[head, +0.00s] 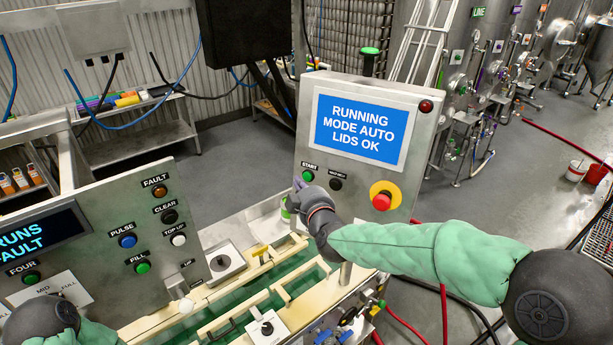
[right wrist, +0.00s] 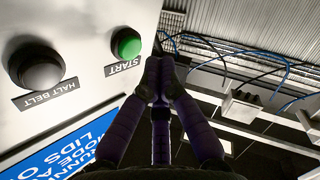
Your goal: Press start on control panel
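The control panel (head: 345,205) is a grey metal box with a blue screen (head: 353,131) reading "RUNNING MODE AUTO LIDS OK". Its green START button (head: 308,176) is at lower left, and it shows whole in the right wrist view (right wrist: 126,42). My right gripper (head: 298,184) is at the panel's left edge, beside and just below START. In the right wrist view its purple-padded fingers (right wrist: 158,70) come together at the tips, with nothing between them. A small gap shows between tips and button there. My left gripper is out of view; only part of my left arm shows.
A black HALT BELT button (head: 335,184) sits right of START, and a red emergency stop (head: 381,201) on yellow sits at lower right. A second panel (head: 130,225) with FAULT, CLEAR, PULSE and FILL buttons stands at left. Cream conveyor rails (head: 185,318) run below.

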